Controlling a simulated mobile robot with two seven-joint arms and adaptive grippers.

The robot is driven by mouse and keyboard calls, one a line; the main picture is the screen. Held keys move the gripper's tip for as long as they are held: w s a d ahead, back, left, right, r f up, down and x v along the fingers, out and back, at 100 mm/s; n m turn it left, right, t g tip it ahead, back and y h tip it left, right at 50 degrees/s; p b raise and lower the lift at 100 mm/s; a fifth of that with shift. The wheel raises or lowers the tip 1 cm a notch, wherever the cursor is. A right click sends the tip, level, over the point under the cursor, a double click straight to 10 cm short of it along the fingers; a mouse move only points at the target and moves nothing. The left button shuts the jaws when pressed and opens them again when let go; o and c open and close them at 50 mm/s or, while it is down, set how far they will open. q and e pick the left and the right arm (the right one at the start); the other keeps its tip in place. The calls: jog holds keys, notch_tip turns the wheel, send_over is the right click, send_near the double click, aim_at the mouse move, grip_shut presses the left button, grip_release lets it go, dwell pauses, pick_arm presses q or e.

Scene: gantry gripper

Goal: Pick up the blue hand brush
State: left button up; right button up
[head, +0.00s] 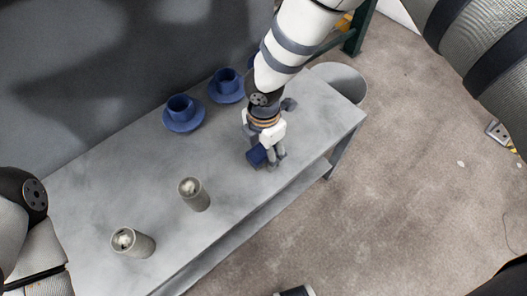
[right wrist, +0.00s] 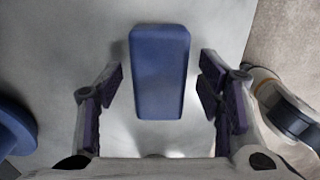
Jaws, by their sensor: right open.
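The blue hand brush (head: 257,155) is on the grey table, partly hidden by my right gripper in the head view. In the right wrist view the blue brush (right wrist: 160,72) shows as a rounded rectangular block lying lengthwise between the fingers. My right gripper (head: 266,160) is over it and pointing down. Its fingers are open, one on each side of the brush, with a visible gap to each side. Part of my left arm shows at the left edge of the head view, but its gripper is not visible.
Two grey cylinders, one (head: 195,197) nearer the gripper and one (head: 135,243), stand left. A round bin (head: 350,82) stands behind the right end.

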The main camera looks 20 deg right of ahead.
jog(key=shift+f, duration=0.3)
dwell(0.5)
jog(key=c, duration=1.3)
